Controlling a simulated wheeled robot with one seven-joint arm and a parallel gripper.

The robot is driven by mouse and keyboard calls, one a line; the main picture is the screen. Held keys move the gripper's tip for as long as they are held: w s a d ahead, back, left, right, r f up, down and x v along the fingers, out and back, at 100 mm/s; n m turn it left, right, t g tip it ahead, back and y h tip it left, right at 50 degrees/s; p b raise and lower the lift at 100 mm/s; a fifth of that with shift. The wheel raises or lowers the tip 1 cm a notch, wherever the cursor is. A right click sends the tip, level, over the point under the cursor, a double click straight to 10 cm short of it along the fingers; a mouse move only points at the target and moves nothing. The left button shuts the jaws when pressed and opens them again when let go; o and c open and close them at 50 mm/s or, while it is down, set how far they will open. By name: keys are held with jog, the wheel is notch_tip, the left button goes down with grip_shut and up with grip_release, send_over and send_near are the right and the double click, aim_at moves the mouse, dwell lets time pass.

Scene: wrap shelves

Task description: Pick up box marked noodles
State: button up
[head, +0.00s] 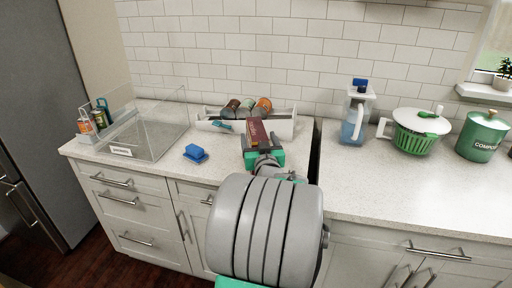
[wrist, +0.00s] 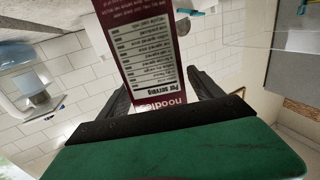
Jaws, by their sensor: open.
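The noodles box (head: 257,131) is dark red and shows in the head view just beyond my gripper (head: 261,143), in front of the white rack. In the wrist view the noodles box (wrist: 148,50) shows its white label panel and the word "noodles", upside down. It lies between the two dark fingers of my gripper (wrist: 160,92), with a visible gap on the right side. My gripper is open around the box. The box's lower part is hidden by the gripper in the head view, so I cannot tell what it rests on.
A white rack (head: 283,128) with several cans stands behind the box. A clear bin (head: 150,132) and a blue sponge (head: 194,151) are to the left. A blue-and-white pitcher (head: 353,125), a green colander (head: 415,138) and a compost bin (head: 482,138) stand right. The front right counter is clear.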

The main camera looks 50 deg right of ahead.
jog(key=x, duration=0.2)
jog(key=shift+w+d, duration=0.15)
jog(key=shift+w, duration=0.1)
jog(key=shift+c, duration=0.4)
grip_shut()
dwell(0.3)
